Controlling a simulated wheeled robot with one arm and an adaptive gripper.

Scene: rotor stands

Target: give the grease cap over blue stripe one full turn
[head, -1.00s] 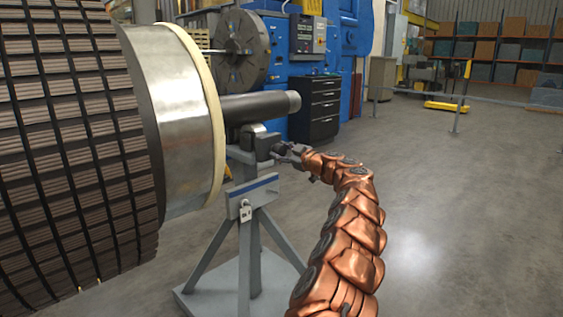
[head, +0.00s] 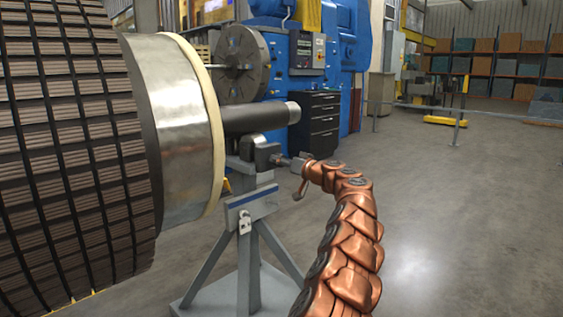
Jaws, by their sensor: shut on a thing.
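The rotor stand (head: 244,250) carries a plate with a blue stripe (head: 252,195). Above the stripe, a dark bearing block (head: 262,155) sits under the shaft end. The grease cap (head: 281,160) is a small stub on the block's right side, mostly hidden by my gripper. My gripper (head: 289,162) reaches the cap from the right and is shut on it. One gripper part hangs down below the wrist. The exact finger contact is too small to see.
The large rotor (head: 75,150) with its metal drum (head: 180,130) fills the left. The shaft (head: 262,117) runs above the block. A padlock (head: 245,222) hangs on the stand. A black drawer cabinet (head: 315,120) stands behind.

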